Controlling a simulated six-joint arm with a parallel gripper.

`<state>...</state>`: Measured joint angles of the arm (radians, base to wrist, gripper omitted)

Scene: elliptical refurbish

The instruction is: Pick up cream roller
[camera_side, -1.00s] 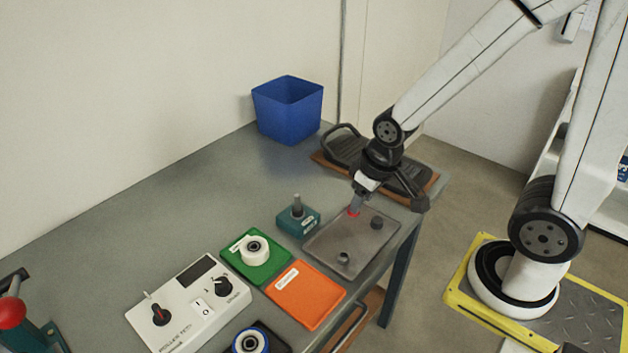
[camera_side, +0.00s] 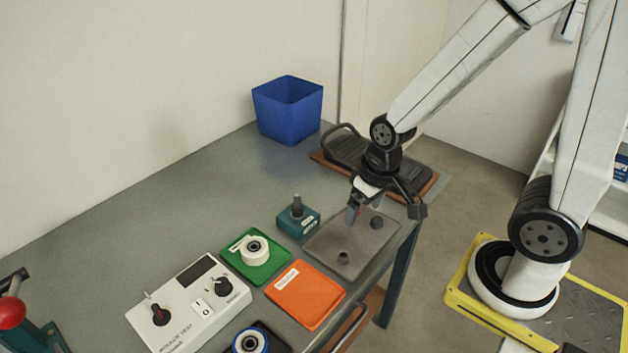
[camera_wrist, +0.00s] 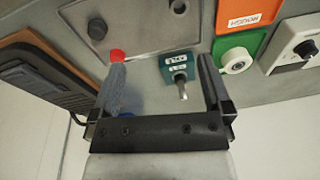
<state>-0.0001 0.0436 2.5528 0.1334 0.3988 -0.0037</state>
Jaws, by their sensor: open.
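The cream roller (camera_side: 254,250) sits on the green plate (camera_side: 270,270) in the side view, a ring with a dark hub. It also shows in the wrist view (camera_wrist: 236,61) on the green plate (camera_wrist: 238,42), to the right of my fingers. My gripper (camera_side: 364,218) is above the grey plate (camera_side: 330,246), apart from the roller and to its right. In the wrist view my gripper (camera_wrist: 161,80) is open, fingers wide apart. No roller is between them. A small red piece (camera_wrist: 117,56) shows by the left fingertip; I cannot tell whether it is touched.
A teal block with a post (camera_side: 297,218) stands between the gripper and the roller. An orange plate (camera_side: 305,294), a white control box (camera_side: 188,306) and a blue-rimmed roller (camera_side: 250,341) lie nearer. A blue bin (camera_side: 288,110) and black pedal (camera_side: 350,150) stand behind.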

